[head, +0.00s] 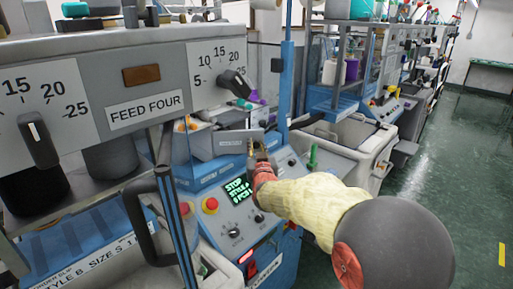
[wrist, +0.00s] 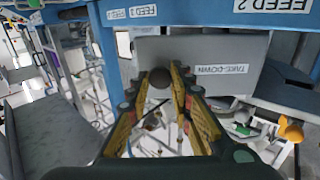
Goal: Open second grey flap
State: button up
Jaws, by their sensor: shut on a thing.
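A grey flap (head: 226,142) with a small white label is on the blue knitting machine in the middle of the head view. In the wrist view the same flap (wrist: 195,52) faces me, its label reading TAKE-DOWN upside down. A dark round knob (wrist: 160,77) shows at its lower edge, between my fingertips. My gripper (head: 257,148) is at the right part of the flap in the head view. In the wrist view my gripper (wrist: 167,82) is shut on the knob. How far the flap is swung open is hard to tell.
A control panel (head: 240,205) with a green-lit screen and red button lies just below my gripper. A large grey dial panel (head: 110,80) marked FEED FOUR and a dark handle (head: 150,215) stand close on the left. A clear green floor (head: 440,140) runs along the right.

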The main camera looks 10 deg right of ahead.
grip_shut()
jog(key=shift+s+a+r+m+h+p, duration=0.25)
jog(key=shift+s+a+m+h+p, duration=0.25)
jog(key=shift+h+p, duration=0.2)
jog(key=shift+s+a+m+g+h+p, duration=0.45)
jog(key=shift+s+m+h+p, duration=0.35)
jog(key=shift+h+p, duration=0.25)
jog(key=shift+s+a+h+p, duration=0.2)
jog(key=shift+s+h+p, duration=0.05)
jog(key=shift+p, duration=0.2)
jog(key=shift+s+a+f+m+g+h, duration=0.15)
jog(key=shift+s+m+g+h, duration=0.15)
jog(key=shift+h, duration=0.2)
jog(key=o, duration=0.9)
grip_release()
jog(key=shift+o, duration=0.2)
jog(key=shift+f, duration=0.1)
